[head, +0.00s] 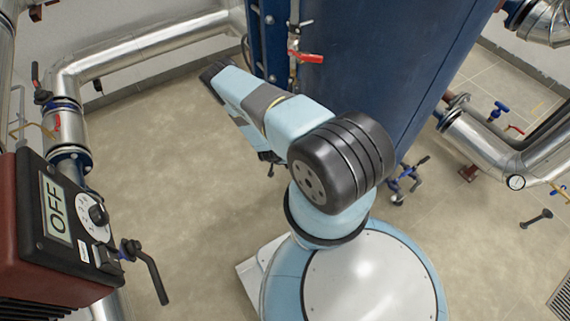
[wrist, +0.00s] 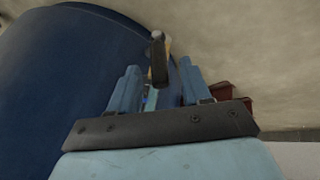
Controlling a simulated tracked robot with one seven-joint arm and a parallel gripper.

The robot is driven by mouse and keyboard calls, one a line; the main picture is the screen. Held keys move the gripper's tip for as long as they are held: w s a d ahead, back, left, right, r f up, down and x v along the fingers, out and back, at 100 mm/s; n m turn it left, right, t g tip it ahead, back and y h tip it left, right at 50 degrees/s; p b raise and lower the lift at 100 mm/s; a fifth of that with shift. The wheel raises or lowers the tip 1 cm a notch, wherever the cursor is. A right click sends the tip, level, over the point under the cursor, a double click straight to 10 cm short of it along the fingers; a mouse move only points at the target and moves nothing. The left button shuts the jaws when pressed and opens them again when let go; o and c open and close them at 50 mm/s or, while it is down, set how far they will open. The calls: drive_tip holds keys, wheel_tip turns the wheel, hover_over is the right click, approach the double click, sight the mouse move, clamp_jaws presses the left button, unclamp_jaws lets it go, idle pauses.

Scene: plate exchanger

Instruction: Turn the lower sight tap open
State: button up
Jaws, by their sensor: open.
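A tap with a red lever handle (head: 306,57) sits on a thin vertical fitting along the blue exchanger's edge in the head view; the lever points right, roughly level. I cannot tell whether it is the lower sight tap. In the wrist view my gripper (wrist: 160,82) is open, its two blue fingers apart. A dark, narrow lever-like piece (wrist: 158,58) with a pale rounded end shows between and beyond the fingertips; I cannot tell whether they touch it.
The blue exchanger body (head: 390,70) stands behind my arm. A box with an OFF display (head: 57,205) and a dark lever (head: 150,270) are at the left. Silver pipes (head: 140,45) run along the left and back. Open floor (head: 165,150) lies left of my arm.

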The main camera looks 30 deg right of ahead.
drive_tip(key=shift+x, duration=1.2)
clamp_jaws()
